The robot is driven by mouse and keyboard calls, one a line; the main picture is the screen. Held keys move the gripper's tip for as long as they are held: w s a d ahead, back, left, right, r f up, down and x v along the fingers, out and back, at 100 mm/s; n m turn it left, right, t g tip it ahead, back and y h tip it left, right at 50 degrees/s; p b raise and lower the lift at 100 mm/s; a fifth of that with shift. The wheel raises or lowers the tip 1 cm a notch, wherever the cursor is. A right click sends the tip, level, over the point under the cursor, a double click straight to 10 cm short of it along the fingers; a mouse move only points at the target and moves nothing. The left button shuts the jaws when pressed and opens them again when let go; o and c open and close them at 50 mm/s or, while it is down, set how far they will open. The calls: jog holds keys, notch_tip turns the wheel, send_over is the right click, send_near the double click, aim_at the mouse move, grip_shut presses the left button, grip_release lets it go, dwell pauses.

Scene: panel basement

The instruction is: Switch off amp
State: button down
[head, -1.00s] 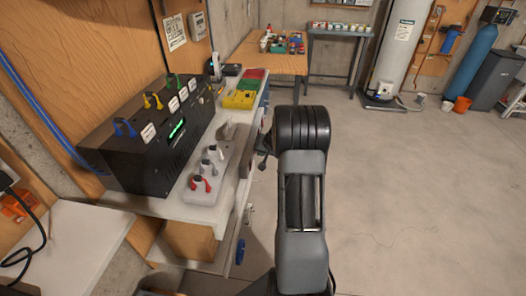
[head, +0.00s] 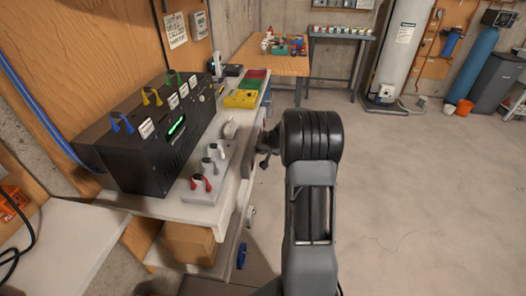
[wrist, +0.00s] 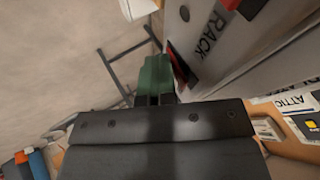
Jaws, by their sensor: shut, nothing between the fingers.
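A black box (head: 160,138) with a lit green display stands on the bench, with blue, yellow and green handles and small white labels on top. I cannot read which label says amp. In front of it a pale switch plate (head: 205,182) carries a red-handled knob (head: 201,183) and pale-handled knobs. My gripper (head: 266,146) is at the bench's right side, partly hidden by my arm. In the wrist view its green fingers (wrist: 157,72) are shut and empty, beside a grey panel (wrist: 225,65) lettered "RACK". A red and black part (wrist: 180,66) shows just right of the fingers.
A yellow box (head: 241,98) and a red box (head: 256,75) stand farther along the bench. An "ATTIC" label (wrist: 293,102) shows at the right of the wrist view. A wooden table (head: 275,62) stands behind. The floor (head: 420,190) to the right is clear.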

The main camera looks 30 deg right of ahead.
jog(key=shift+r, duration=0.5)
jog(key=s+d+r+b, duration=0.2)
jog(key=s+d+r, duration=0.3)
jog(key=s, duration=0.4)
jog(key=shift+s+d+r+b, duration=0.25)
jog(key=shift+r+b, duration=0.1)
jog(key=shift+r, duration=0.4)
